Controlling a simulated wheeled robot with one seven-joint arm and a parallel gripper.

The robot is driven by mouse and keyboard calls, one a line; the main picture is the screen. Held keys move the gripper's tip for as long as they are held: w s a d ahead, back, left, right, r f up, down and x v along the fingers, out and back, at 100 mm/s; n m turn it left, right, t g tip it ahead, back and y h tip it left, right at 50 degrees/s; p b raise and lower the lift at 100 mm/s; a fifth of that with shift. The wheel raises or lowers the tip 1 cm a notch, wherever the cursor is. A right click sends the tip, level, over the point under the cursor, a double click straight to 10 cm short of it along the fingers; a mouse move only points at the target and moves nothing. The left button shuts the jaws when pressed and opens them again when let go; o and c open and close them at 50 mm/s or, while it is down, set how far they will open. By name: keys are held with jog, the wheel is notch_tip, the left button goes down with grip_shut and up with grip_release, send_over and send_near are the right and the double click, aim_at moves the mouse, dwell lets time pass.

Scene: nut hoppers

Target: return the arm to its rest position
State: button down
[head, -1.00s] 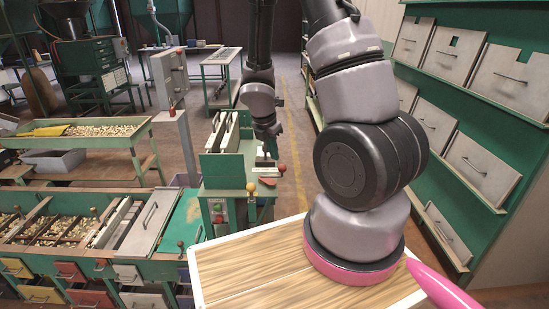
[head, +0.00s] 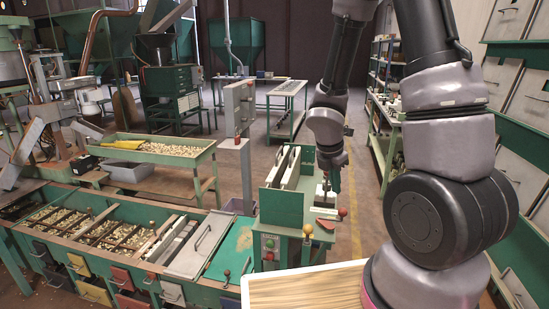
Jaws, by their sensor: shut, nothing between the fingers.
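My arm rises from my wooden-topped base at the lower right of the head view and bends over out of the top of the picture. Its far part comes down again in the middle. My gripper (head: 333,182) hangs at its end, pointing down, small and dark. It is shut with nothing in it. It appears just above or behind the small green machine stand (head: 283,208); whether it touches anything there I cannot tell.
The stand carries upright panels and levers with red and yellow knobs (head: 308,229). A green nut hopper bench (head: 120,212) spans the lower left. A nut trough (head: 160,150) stands behind it. Green shelving (head: 522,140) is close on the right. An aisle (head: 362,190) runs between.

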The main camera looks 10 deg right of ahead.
jog(key=s+d+r+m+t+y, duration=0.1)
jog(key=s+r+m+t, duration=0.15)
jog(key=r+m, duration=1.45)
jog(key=s+a+r+m+t+y, duration=0.3)
jog(key=s+r+m, duration=0.6)
jog(key=r, duration=0.4)
jog(key=shift+a+r+m+y, duration=0.2)
jog(key=shift+a+m+y, duration=0.3)
jog(key=shift+a+m, duration=0.25)
jog(key=shift+s, duration=0.1)
